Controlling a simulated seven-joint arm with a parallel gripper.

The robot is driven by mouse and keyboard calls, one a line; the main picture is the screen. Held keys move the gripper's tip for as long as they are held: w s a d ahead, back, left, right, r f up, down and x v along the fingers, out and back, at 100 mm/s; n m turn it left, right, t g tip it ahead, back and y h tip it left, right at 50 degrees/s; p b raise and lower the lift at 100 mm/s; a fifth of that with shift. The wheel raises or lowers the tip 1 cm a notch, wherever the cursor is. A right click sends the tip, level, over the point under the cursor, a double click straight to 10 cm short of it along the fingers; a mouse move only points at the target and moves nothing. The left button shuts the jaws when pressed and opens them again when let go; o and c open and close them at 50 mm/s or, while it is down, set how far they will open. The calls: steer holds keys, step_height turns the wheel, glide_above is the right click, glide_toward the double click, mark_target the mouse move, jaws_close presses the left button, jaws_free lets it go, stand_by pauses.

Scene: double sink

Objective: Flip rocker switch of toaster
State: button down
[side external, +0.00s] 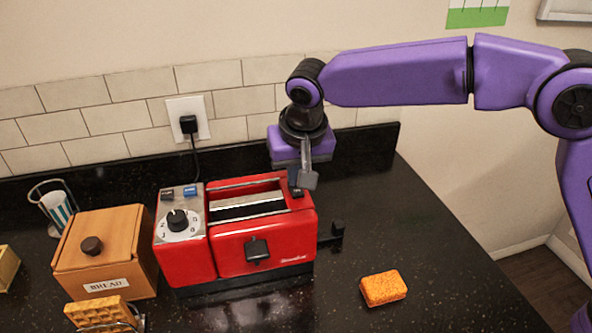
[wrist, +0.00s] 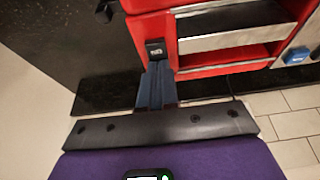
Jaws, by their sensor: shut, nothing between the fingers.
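The red toaster (side external: 262,243) stands on the black counter, and its red body and slots (wrist: 215,35) fill the top of the wrist view. A small black rocker switch (side external: 297,193) sits on its top right end; it also shows in the wrist view (wrist: 155,47) with a pale label. A blue switch (side external: 190,191) and a black switch (side external: 166,194) sit behind the dial at the left end. My gripper (side external: 301,183) is shut and empty, pointing down over the right end. In the wrist view its fingertips (wrist: 157,68) are right beside the black switch; contact cannot be told.
A black side lever (side external: 337,229) sticks out at the toaster's right. An orange sponge (side external: 383,288) lies on the counter. A wooden bread box (side external: 104,250) and a rack of waffles (side external: 100,314) are at left. A plug (side external: 189,124) is in the wall socket behind.

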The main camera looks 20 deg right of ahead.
mark_target(298, 193)
steer(key=shift+w+d+f, duration=0.1)
steer(key=shift+w+f, duration=0.05)
steer(key=shift+f, duration=0.35)
steer(key=shift+s, duration=0.2)
steer(key=shift+s+f, duration=0.1)
steer(key=shift+s, duration=0.7)
step_height(298, 193, up, 5)
steer(key=shift+r, duration=0.15)
steer(key=v, duration=0.9)
steer(key=shift+r, duration=0.35)
